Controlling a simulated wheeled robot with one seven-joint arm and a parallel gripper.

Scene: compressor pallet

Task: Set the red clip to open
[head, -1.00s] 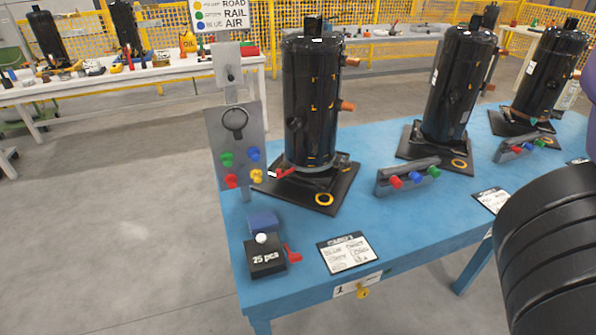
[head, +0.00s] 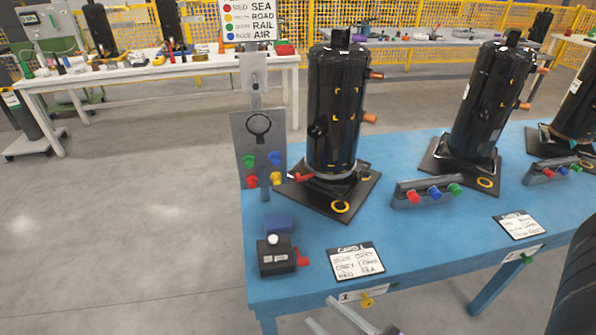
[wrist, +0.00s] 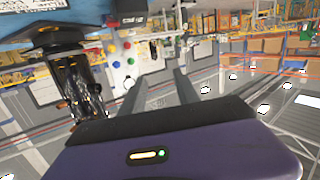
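A small red clip (head: 304,178) sits at the front left of the base of the nearest black compressor (head: 337,110). Another red piece (head: 303,257) sticks out of the right side of the small black box (head: 275,256). I cannot tell which of the two is the task's clip, or how either is set. My gripper (head: 338,314) shows only as pale fingers at the bottom edge of the head view. In the wrist view its two fingers (wrist: 159,78) stand apart with nothing between them. That view is upside down, with the compressor (wrist: 85,85) left of the fingers.
A grey post panel (head: 259,145) with coloured knobs stands left of the compressor. A knob rail (head: 427,193) and a label card (head: 356,261) lie on the blue table (head: 420,245). More compressors stand to the right. The floor left of the table is clear.

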